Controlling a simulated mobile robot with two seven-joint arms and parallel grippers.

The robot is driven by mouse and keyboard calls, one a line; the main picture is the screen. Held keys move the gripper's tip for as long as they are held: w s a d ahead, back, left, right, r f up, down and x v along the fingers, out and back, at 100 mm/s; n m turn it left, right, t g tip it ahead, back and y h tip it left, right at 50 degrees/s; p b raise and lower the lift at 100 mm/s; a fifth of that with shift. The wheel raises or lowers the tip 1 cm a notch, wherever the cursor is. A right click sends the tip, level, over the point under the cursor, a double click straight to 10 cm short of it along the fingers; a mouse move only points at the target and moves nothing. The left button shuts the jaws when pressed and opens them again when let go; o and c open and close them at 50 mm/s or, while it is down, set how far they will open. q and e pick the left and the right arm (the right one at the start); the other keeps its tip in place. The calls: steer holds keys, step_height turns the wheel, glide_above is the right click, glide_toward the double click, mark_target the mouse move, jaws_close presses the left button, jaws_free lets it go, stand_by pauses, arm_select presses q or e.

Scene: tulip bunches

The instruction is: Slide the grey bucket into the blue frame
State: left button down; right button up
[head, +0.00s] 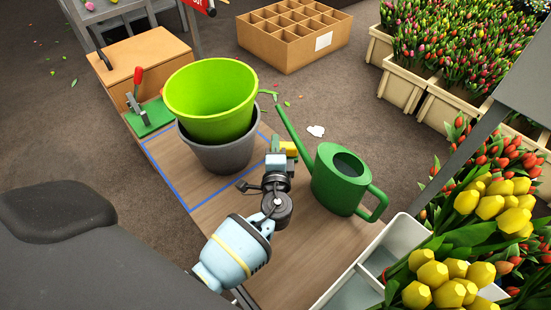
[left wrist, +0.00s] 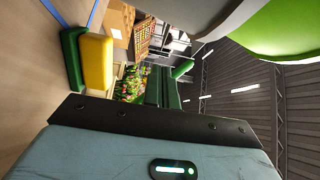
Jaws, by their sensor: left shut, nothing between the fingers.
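The grey bucket (head: 222,157) stands upright on the wooden bench, with a lime green bucket (head: 212,125) nested in it. The blue frame (head: 166,182) is a line on the bench top. Its near left part is bare, and the buckets hide its far part. I cannot tell whether the bucket's base crosses the line. My left gripper (head: 279,160) is shut and empty, right of the grey bucket; I cannot tell if they touch. In the left wrist view the grey bucket (left wrist: 200,16) and the lime bucket (left wrist: 280,32) are close at the top. My right gripper is out of view.
A green watering can (head: 340,180) stands right of my gripper. A yellow and green block (head: 290,148) lies just behind it. A green board with a red-handled clamp (head: 138,98) and a wooden box (head: 145,62) are at the far left. White trays (head: 395,238) are at the right.

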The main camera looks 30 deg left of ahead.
mark_target(227, 154)
arm_select(q)
steer(key=s+a, duration=0.1)
steer(key=a, duration=0.7)
steer(key=s+a, duration=0.1)
steer(key=a, duration=0.3)
steer(key=shift+s+a, duration=0.3)
steer(key=shift+a, duration=0.25)
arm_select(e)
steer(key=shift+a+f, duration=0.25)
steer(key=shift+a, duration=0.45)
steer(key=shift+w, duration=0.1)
arm_select(q)
steer(key=shift+s+d, duration=0.4)
steer(key=shift+s, duration=0.1)
steer(key=v, duration=0.6)
steer(key=shift+s+d, duration=0.15)
steer(key=shift+s, duration=0.15)
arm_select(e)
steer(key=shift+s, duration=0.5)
